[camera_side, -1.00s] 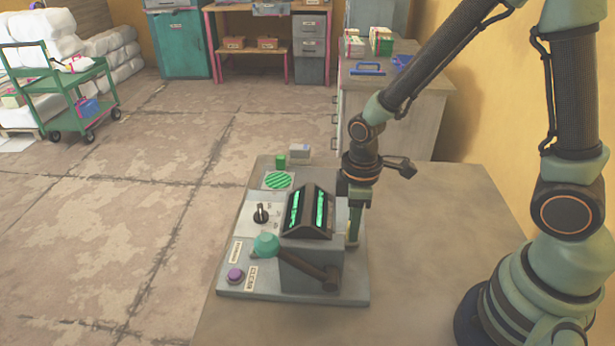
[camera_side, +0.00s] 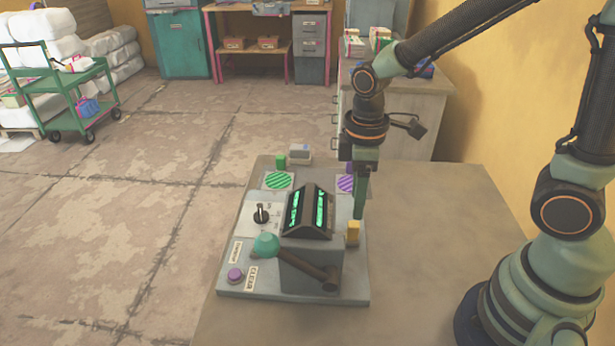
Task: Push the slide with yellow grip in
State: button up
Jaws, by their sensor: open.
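The plate press (camera_side: 310,262) is a grey machine on a light base plate. The yellow grip (camera_side: 353,233) of the slide stands at the right side of the press, close to its housing. How far the slide sits in cannot be told from this side. My gripper (camera_side: 360,212) points down just above and behind the yellow grip, with a small gap between them. It holds nothing that I can see. Its fingers overlap in this view.
A lever with a green knob (camera_side: 266,245) crosses the press front. A black switch (camera_side: 261,213) and purple button (camera_side: 235,275) sit at left. Behind are a green striped pad (camera_side: 278,181), a purple striped pad (camera_side: 345,183), a green block (camera_side: 281,162) and a grey block (camera_side: 299,153). The table's right side is clear.

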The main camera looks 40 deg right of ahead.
jog(key=shift+r, duration=2.1)
jog(key=s+d+r+m+t, duration=0.2)
jog(key=d+r+m+t, duration=0.3)
jog(key=r+m, duration=0.3)
jog(key=shift+s+d+r+m+t, duration=0.3)
jog(key=shift+d+m, duration=0.1)
jog(key=shift+m, duration=0.1)
